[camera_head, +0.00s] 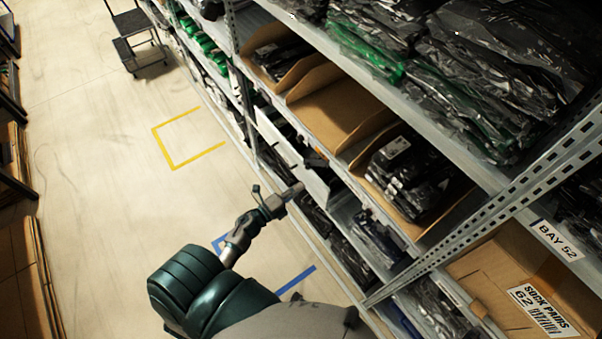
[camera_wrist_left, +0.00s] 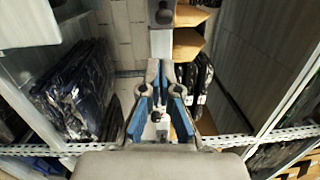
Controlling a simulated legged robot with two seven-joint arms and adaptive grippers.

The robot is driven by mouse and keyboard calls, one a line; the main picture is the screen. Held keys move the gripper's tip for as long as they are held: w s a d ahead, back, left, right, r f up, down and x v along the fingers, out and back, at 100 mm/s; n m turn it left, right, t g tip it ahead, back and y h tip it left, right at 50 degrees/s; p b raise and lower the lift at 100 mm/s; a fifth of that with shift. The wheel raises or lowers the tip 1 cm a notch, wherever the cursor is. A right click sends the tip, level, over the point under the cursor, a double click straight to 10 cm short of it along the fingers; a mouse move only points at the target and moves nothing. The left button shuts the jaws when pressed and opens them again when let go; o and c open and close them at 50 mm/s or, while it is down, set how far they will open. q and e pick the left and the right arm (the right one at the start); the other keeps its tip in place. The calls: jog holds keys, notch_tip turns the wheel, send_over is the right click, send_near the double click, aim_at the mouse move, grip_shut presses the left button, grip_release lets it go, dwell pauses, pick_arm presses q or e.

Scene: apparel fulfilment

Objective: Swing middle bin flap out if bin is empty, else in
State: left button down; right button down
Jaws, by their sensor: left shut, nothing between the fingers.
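The middle bin (camera_head: 338,108) is an open cardboard bin on the shelf; its visible inside is bare brown cardboard with nothing in it. White flap-like panels hang below the shelf edge: one (camera_head: 279,138) further left, and one (camera_head: 316,187) by my left gripper. A small dark part sits between them. My left gripper (camera_head: 294,190) is shut and empty at the panel's lower left side; I cannot tell whether it touches. In the left wrist view, its blue-padded fingers (camera_wrist_left: 154,103) point towards a pale upright strip (camera_wrist_left: 162,42) with a dark knob. My right gripper is out of view.
The neighbouring bins, left (camera_head: 272,52) and right (camera_head: 408,178), hold dark bagged items. A slotted metal post (camera_head: 500,205) crosses the right side. Lower shelves hold more bags. The aisle floor (camera_head: 100,130) is open, with a dark cart (camera_head: 138,42) at the back.

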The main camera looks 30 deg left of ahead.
aim_at(315, 165)
pick_arm(q)
jog(key=w, duration=0.1)
jog(key=w+a, duration=0.1)
jog(key=w, duration=0.3)
jog(key=shift+a+r+p, duration=0.1)
jog(key=shift+a+p, duration=0.25)
jog(key=shift+p, duration=0.05)
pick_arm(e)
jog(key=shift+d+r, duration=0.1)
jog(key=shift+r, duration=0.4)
pick_arm(q)
jog(key=shift+d, duration=0.15)
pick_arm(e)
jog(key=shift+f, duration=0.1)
